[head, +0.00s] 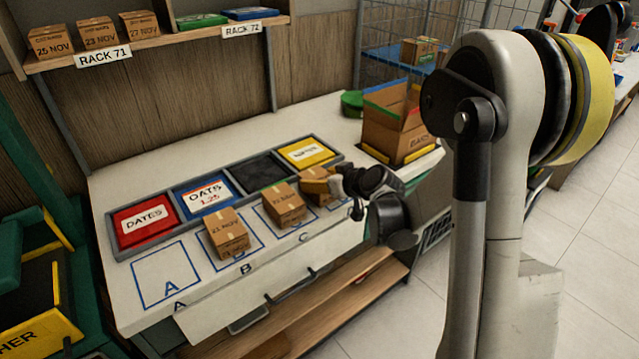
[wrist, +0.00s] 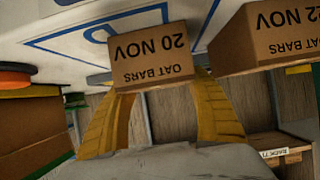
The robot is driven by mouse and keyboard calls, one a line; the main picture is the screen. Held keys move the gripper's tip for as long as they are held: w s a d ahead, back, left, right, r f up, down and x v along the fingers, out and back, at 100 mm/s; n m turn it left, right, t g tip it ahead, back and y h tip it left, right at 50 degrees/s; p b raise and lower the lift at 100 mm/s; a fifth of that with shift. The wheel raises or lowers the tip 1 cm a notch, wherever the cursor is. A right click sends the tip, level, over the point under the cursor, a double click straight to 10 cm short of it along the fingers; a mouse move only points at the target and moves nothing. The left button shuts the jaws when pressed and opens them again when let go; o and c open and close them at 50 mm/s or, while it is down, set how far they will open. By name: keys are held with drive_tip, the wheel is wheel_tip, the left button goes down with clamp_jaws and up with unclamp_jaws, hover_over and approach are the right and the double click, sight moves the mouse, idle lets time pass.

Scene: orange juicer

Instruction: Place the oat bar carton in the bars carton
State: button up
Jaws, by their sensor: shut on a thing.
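My gripper (head: 340,187) is at the right end of the row of small cartons. In the wrist view my yellow fingers (wrist: 162,100) are shut on a brown oat bar carton (wrist: 152,55) marked "OAT BARS 20 NOV". In the head view this carton (head: 314,186) is partly hidden by the gripper, at the right end of the row; whether it touches the table is unclear. The larger open-topped bars carton (head: 385,138) stands behind and right of the gripper on a yellow-edged base, its flaps up and its label partly hidden.
Two more small cartons stand left, one by square C (head: 286,205) and one by B (head: 228,235). Square A (head: 165,275) is empty. A tray with coloured label panels (head: 142,222) lies behind them. A wire cage (head: 390,40) and rack shelf (head: 160,42) stand at the back.

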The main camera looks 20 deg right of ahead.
drive_tip(key=shift+r, duration=0.15)
drive_tip(key=o, duration=1.3)
drive_tip(key=shift+f, duration=0.2)
drive_tip(key=shift+o, duration=0.2)
